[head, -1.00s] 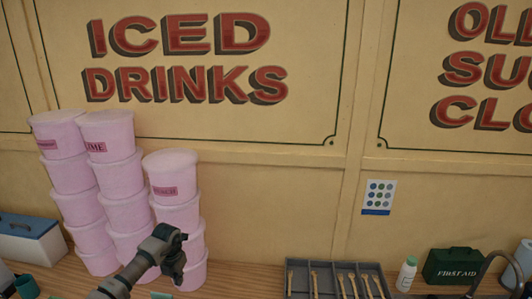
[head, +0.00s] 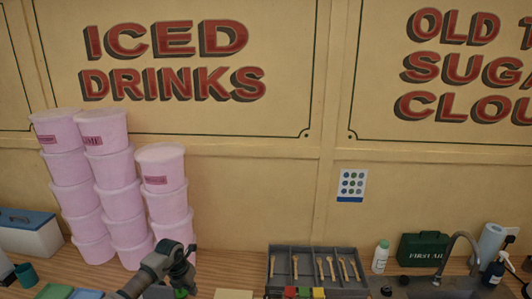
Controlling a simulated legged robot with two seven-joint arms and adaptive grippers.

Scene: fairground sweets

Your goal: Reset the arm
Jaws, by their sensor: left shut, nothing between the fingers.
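My left gripper (head: 183,277) is in the head view at the lower left, at the end of my dark grey arm (head: 143,279). It is shut and empty. It shows in front of the stacked pink tubs (head: 121,200), and I cannot tell how far it is from them. A small green thing (head: 181,293) shows just below the gripper, partly hidden. My right gripper is not in view.
A grey divided tray (head: 262,268) with wooden utensils stands right of centre, with small coloured blocks (head: 304,292) in front. Further right are a white bottle (head: 381,256), a green first aid box (head: 422,248) and a tap (head: 459,240). A blue-lidded box (head: 28,233) is far left.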

